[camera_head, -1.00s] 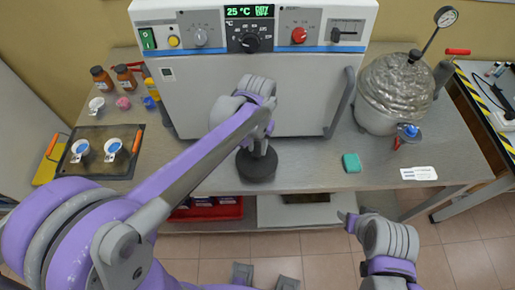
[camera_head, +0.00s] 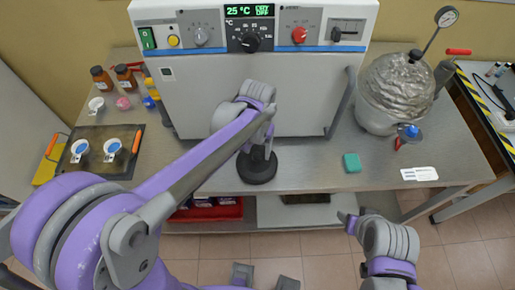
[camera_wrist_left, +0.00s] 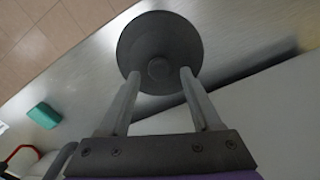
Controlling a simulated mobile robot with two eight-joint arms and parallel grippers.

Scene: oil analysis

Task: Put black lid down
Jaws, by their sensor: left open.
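The black lid (camera_head: 257,170) is a round dark disc with a small central knob, lying flat on the metal table in front of the white oven. It also shows in the left wrist view (camera_wrist_left: 160,38). My left gripper (camera_head: 258,152) is directly above and behind the lid. In the left wrist view its two fingers (camera_wrist_left: 160,88) are apart, one on each side of the knob's line, and hold nothing. The fingertips lie over the lid's near part; whether they touch it cannot be told. My right gripper (camera_head: 352,218) is empty-looking in front of the table's front edge.
The white oven (camera_head: 250,95) stands close behind the lid. A green block (camera_head: 352,162) lies right of it, and a silver pressure vessel (camera_head: 393,95) stands farther right. A dark tray (camera_head: 92,170) with two white cups is at left. The table between is clear.

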